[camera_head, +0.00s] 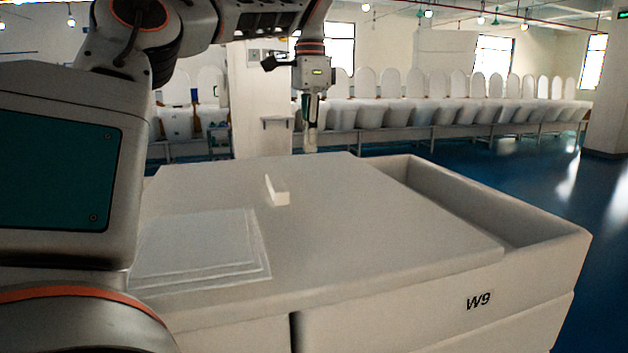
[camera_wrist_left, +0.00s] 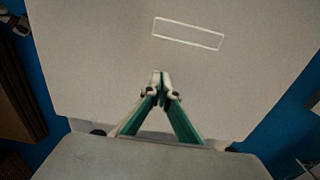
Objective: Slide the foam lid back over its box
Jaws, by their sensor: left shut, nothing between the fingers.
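The white foam box (camera_head: 520,297) stands in front of me with a label reading W9 on its side. Its flat foam lid (camera_head: 370,215) lies on top, set to the left, so a strip of the box's inside stays open on the right. A small raised handle (camera_head: 277,190) stands on the lid; it shows as a pale outlined bar in the left wrist view (camera_wrist_left: 188,34). My left gripper (camera_head: 311,148) points down by the lid's far edge, shut and empty. In the left wrist view its fingertips (camera_wrist_left: 160,76) meet over the lid; contact is unclear. My right gripper is out of view.
A thin, clear-edged rectangular sheet or panel (camera_head: 195,245) lies at the lid's near left. A pale pillar (camera_head: 262,95) and rows of white toilets (camera_head: 440,112) on benches stand behind. Blue floor (camera_head: 480,165) is clear to the right of the box.

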